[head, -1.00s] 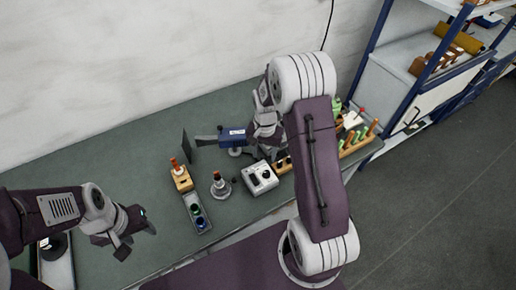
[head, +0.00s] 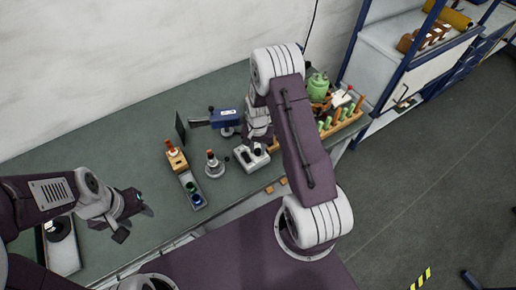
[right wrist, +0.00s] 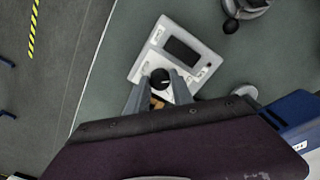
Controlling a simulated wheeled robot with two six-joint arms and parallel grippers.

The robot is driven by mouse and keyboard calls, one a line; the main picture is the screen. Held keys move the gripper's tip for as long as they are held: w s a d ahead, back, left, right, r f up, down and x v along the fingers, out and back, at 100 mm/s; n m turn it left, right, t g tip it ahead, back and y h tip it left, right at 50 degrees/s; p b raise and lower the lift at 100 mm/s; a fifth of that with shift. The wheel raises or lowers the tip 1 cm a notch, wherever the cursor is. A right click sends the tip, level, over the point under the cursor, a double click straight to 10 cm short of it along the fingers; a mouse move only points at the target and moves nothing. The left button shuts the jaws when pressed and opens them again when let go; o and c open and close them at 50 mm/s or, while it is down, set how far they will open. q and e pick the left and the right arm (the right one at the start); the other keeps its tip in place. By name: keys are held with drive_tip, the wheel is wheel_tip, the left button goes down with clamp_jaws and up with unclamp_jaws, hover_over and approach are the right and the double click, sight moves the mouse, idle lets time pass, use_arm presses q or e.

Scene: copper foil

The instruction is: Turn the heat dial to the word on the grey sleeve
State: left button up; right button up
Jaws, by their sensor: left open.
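A pale control box (head: 241,161) stands near the bench's front edge. In the right wrist view the box (right wrist: 142,68) shows a dark display panel (right wrist: 182,50) and a round black dial (right wrist: 160,76). My right gripper (right wrist: 161,80) is right over the box, its fingers on either side of the dial; I cannot tell whether they touch it. In the head view my right arm partly covers the box. My left gripper (head: 144,205) is open and empty above the left part of the bench. I cannot pick out a grey sleeve or read any word.
A blue device (head: 225,118) with a grey nozzle stands behind the box.

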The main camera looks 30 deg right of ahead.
clamp_jaws()
drive_tip(key=shift+m, duration=0.4)
drive_tip(key=m, duration=0.3)
drive_tip(key=shift+m+b, duration=0.3)
drive_tip(key=shift+b, duration=0.05)
drive_tip(key=m, duration=0.4)
drive_tip(key=shift+m, duration=0.3)
drive_tip(key=m+b, duration=0.1)
drive_tip(key=m, duration=0.3)
drive_tip(key=shift+m, duration=2.5)
